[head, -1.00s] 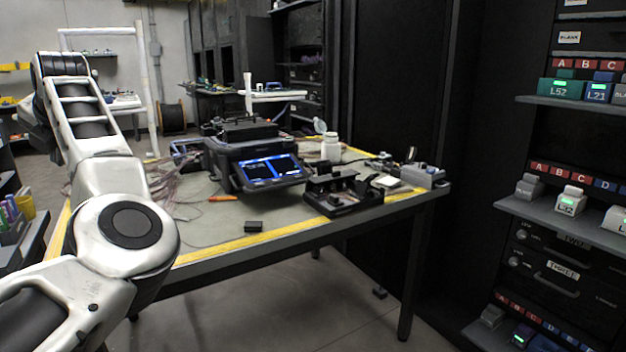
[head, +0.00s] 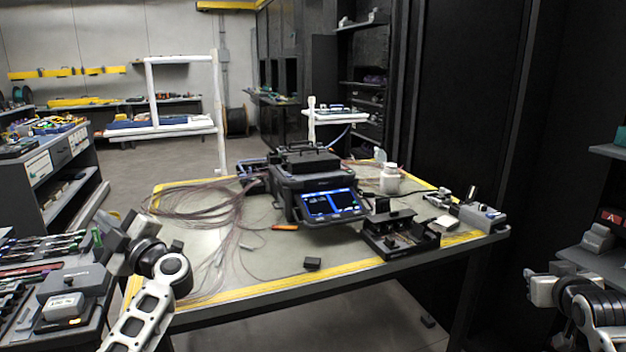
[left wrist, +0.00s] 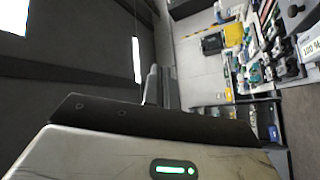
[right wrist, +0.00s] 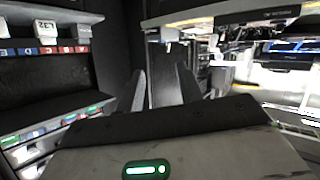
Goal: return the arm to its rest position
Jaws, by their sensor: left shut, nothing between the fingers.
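My left gripper (head: 120,238) is at the lower left of the head view, in front of the table's left end and beside the tool bench. In the left wrist view its two dark fingers (left wrist: 158,86) lie together with nothing between them. My right gripper (head: 543,289) is at the lower right of the head view, beside the dark shelving and to the right of the table. In the right wrist view its fingers (right wrist: 163,90) stand apart with an empty gap. Neither gripper visibly touches anything.
The work table (head: 352,272) holds a fusion splicer (head: 313,190), loose fibers (head: 205,205), a black holder tray (head: 400,236) and a white bottle (head: 390,178). A tool bench (head: 92,335) stands close by my left arm. Shelving (head: 598,262) is near my right arm.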

